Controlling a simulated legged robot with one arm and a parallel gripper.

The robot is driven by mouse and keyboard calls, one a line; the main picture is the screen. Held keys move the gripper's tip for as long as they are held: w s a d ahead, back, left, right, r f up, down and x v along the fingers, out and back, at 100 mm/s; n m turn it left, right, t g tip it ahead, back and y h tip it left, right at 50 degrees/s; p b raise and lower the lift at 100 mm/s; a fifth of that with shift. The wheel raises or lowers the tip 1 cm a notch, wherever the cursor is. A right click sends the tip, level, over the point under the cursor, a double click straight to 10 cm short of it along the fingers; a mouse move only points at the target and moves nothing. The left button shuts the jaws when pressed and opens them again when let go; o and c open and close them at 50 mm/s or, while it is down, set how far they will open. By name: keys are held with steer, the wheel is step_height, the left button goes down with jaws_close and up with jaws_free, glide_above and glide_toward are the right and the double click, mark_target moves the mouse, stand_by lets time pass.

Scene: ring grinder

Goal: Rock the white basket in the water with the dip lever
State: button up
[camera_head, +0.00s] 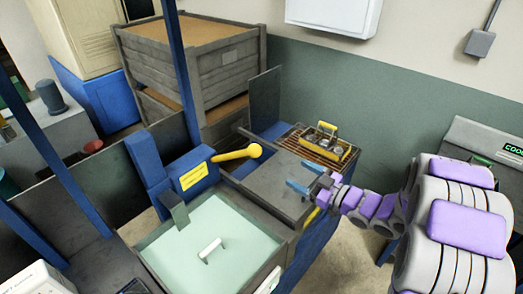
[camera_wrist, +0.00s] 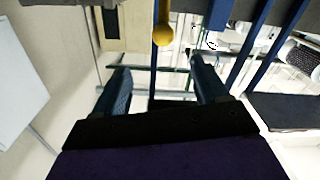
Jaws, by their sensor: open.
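The dip lever (camera_head: 236,154) is a yellow bar with a round knob, on a blue post with a yellow label. It points right, and its yellow knob also shows in the wrist view (camera_wrist: 162,35), beyond the fingers. My gripper (camera_head: 303,177) is open and empty, to the right of the lever and apart from it. In the wrist view my gripper's fingers (camera_wrist: 160,66) are spread wide with nothing between them. The white basket (camera_head: 210,248) shows only as a white handle above the pale green water (camera_head: 178,262); its body cannot be made out.
A tray with a yellow handle (camera_head: 325,142) holding dark parts stands on a brown slatted rack (camera_head: 305,152) behind my gripper. A grey flat lid (camera_head: 268,190) lies between the tank and the rack. Blue uprights (camera_head: 181,70) and a large wooden crate (camera_head: 205,65) stand behind.

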mark_target(255, 151)
steer(key=b+x, duration=0.1)
steer(key=x, duration=1.7)
steer(key=shift+s+a, duration=0.1)
steer(key=shift+s, duration=0.15)
